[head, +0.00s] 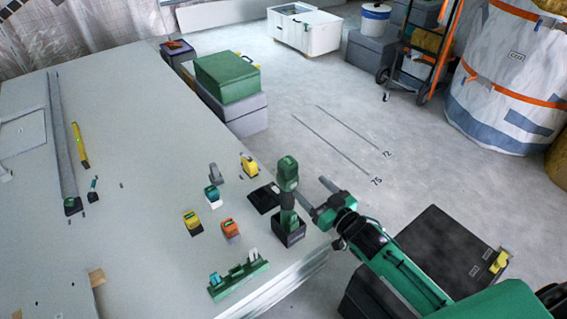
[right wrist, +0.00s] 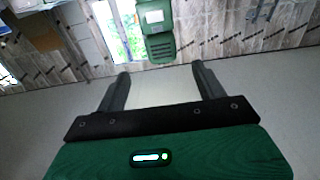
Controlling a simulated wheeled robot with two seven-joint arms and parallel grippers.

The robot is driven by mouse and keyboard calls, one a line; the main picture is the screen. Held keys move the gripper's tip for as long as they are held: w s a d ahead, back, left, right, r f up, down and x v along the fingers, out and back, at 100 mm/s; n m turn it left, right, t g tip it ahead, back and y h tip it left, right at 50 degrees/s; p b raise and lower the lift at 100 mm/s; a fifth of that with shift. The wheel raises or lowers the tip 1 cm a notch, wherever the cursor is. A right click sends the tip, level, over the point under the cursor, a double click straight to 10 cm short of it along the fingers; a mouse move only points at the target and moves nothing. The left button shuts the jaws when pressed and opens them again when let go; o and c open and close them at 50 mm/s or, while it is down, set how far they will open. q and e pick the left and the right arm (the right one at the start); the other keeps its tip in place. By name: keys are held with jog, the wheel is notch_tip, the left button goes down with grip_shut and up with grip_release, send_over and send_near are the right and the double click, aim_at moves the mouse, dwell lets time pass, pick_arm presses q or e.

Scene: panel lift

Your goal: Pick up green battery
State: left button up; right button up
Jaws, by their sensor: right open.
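A battery with a green-teal top and dark base (head: 213,197) stands on the pale table, among other coloured ones. My right gripper (head: 311,194) is off the table's right side, well to the right of that battery. Its two fingers are spread, with nothing held; they also show apart in the right wrist view (right wrist: 162,88). A green power tool (head: 288,175) stands upright on a dark base at the table's right edge, just left of the fingers. I cannot tell whether they touch it. My left gripper is not in view.
Yellow (head: 192,222) and orange (head: 230,229) batteries stand near the green one. A green rack (head: 238,280) lies at the table's front edge. A green case (head: 227,77) sits on grey boxes beyond the table.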

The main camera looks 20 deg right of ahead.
aim_at(284, 162)
jog(key=b+x, duration=0.1)
jog(key=x, duration=0.6)
jog(key=shift+w+a, duration=0.1)
jog(key=shift+w, duration=0.1)
jog(key=shift+b+x, duration=0.4)
jog(key=shift+x, duration=1.9)
jog(key=shift+w+a, duration=0.3)
jog(key=shift+w, duration=0.25)
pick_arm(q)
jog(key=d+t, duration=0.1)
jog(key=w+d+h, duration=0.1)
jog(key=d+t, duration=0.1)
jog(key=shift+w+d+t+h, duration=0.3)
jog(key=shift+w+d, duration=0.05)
pick_arm(e)
jog(key=shift+r, duration=0.1)
jog(key=c, duration=1.2)
jog(key=shift+o, duration=0.2)
jog(key=shift+r, duration=0.1)
